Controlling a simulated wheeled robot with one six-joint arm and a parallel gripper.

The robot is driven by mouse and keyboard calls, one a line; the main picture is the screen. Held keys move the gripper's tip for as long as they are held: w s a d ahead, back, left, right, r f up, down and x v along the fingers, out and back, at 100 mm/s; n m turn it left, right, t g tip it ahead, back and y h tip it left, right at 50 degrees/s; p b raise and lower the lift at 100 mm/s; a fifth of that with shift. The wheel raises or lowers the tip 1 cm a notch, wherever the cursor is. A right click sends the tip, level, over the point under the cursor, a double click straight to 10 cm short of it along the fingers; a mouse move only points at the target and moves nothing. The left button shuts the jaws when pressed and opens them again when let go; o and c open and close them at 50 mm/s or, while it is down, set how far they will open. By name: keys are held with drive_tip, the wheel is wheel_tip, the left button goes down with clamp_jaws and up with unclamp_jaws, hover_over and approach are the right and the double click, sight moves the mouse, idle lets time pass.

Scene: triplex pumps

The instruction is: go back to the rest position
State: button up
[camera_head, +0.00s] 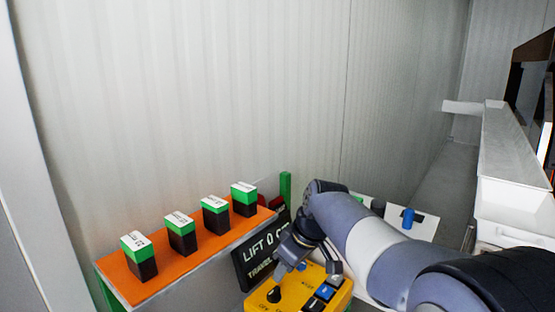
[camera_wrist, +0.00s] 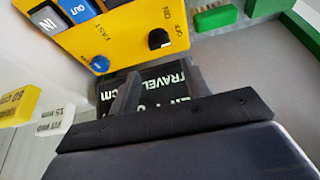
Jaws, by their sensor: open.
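My gripper (camera_head: 307,266) is at the end of my bent arm, low over the yellow control box (camera_head: 262,300). In the wrist view, my gripper (camera_wrist: 162,82) has its two fingers apart with nothing between them. Beyond the fingers is the black display (camera_wrist: 150,88) with white lettering. I cannot tell whether a fingertip touches the box.
An orange shelf (camera_head: 190,258) at left carries several green-and-black blocks with white tops. The black display (camera_head: 262,250) stands beside it. A blue cylinder (camera_head: 407,218) stands on a white surface behind my arm. A pale wall closes the back; the space above my arm is clear.

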sight(273, 290)
drive_tip(key=x, duration=1)
drive_tip(key=shift+p, duration=0.3)
drive_tip(key=shift+d+r+n, duration=0.1)
drive_tip(key=shift+n, duration=0.2)
drive_tip(key=shift+n+p, duration=0.35)
drive_tip(key=shift+n, duration=0.25)
drive_tip(key=n+g+p, duration=0.1)
drive_tip(key=n, duration=0.1)
drive_tip(key=n+g+p, duration=0.1)
drive_tip(key=n, duration=0.1)
drive_tip(key=shift+w+r+y+p, duration=0.1)
drive_tip(key=shift+r+y+p, duration=0.1)
drive_tip(key=shift+y+p, duration=0.2)
drive_tip(key=n+g+p, duration=0.1)
drive_tip(key=n+p, duration=0.2)
drive_tip(key=n+g+p, duration=0.1)
drive_tip(key=n+p, duration=0.2)
drive_tip(key=p, duration=0.1)
drive_tip(key=shift+w+n+g, duration=0.2)
drive_tip(key=shift+n+g, duration=0.1)
drive_tip(key=b+v, duration=0.2)
drive_tip(key=v, duration=0.8)
drive_tip(key=shift+r, duration=0.25)
